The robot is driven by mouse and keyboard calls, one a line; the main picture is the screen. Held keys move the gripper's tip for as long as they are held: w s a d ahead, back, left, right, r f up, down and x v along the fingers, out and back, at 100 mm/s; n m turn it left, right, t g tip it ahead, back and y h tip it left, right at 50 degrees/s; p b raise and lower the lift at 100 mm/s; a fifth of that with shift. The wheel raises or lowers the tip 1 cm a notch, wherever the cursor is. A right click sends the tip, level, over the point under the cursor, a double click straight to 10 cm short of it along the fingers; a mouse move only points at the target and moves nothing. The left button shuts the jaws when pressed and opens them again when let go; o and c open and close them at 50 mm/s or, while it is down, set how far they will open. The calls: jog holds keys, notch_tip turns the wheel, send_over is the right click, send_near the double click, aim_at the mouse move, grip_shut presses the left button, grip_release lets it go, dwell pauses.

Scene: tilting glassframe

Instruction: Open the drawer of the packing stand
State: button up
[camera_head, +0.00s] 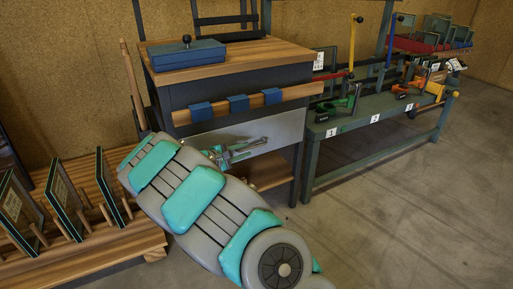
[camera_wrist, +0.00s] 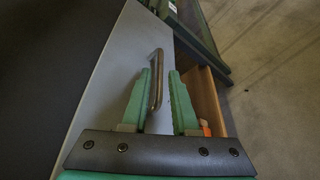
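The packing stand has a wooden top (camera_head: 262,51) and a dark body. Its drawer has a plain grey front (camera_head: 284,127), which looks flush with the stand, though my arm hides part of it. In the wrist view the grey drawer front (camera_wrist: 112,68) runs diagonally, with a dark metal bar handle (camera_wrist: 157,62) standing out from it. My gripper (camera_head: 240,151) is at the drawer front. In the wrist view its green fingers (camera_wrist: 163,88) are apart, with the handle's end between them. The handle lies close to the left finger, with a gap to the right finger.
A blue box (camera_head: 186,54) sits on the stand's top, and blue clips (camera_head: 238,103) line the rail above the drawer. A wooden rack with framed panes (camera_head: 75,195) is at left. A green bench (camera_head: 375,118) stands at right. The floor (camera_head: 420,210) at right is clear.

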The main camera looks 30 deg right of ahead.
aim_at(256, 146)
jog(key=shift+w+f, duration=0.25)
jog(key=shift+w, duration=0.05)
jog(key=x, duration=0.7)
jog(key=shift+w+d, duration=0.1)
jog(key=shift+d, duration=0.1)
grip_shut()
dwell(1.1)
